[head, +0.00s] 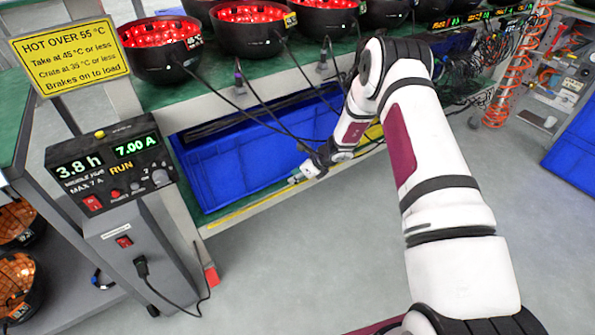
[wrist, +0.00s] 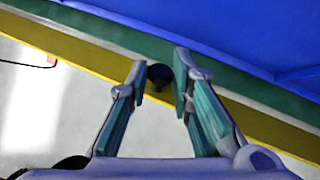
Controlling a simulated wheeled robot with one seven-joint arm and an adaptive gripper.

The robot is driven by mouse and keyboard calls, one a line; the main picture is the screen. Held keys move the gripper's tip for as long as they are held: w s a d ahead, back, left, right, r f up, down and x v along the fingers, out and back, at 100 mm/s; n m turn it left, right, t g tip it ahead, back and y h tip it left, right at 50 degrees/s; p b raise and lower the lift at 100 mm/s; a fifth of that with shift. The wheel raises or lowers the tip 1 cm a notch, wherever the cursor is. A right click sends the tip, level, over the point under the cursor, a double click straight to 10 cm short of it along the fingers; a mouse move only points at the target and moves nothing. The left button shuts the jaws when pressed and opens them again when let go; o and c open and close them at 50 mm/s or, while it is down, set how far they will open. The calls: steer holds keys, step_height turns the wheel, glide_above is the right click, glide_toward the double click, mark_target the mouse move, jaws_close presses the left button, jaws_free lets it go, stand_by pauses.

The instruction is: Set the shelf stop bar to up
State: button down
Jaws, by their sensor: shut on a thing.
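The shelf stop bar is a long yellow strip (head: 245,208) along the front edge of the lower shelf. It also crosses the wrist view as a yellow band (wrist: 60,42) beside the green shelf surface. A small dark round knob (wrist: 160,76) shows at the bar, between my fingertips. My gripper (head: 297,180) is at the bar's front, near its middle. In the wrist view my gripper (wrist: 161,82) has its two teal-padded fingers closed on the knob, one on each side. I cannot tell clearly from these views whether the bar is raised.
A blue crate (head: 225,165) stands on the lower shelf just behind the bar. Black bowls with red lights (head: 160,48) stand on the upper shelf, with cables hanging down. A control box (head: 110,170) is at left. The floor in front (head: 300,270) is clear.

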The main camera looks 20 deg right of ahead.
steer(key=shift+w+r+g+p, duration=0.25)
steer(key=shift+w+g+p, duration=0.05)
steer(key=shift+p, duration=0.55)
steer(key=shift+w+p, duration=0.1)
steer(key=shift+p, duration=0.35)
steer(key=shift+f+g+h, duration=0.15)
steer(key=shift+g+h, duration=0.15)
steer(key=c, duration=1.4)
jaws_free()
steer(key=shift+c, duration=0.2)
steer(key=v, duration=1.2)
steer(key=shift+d, duration=0.1)
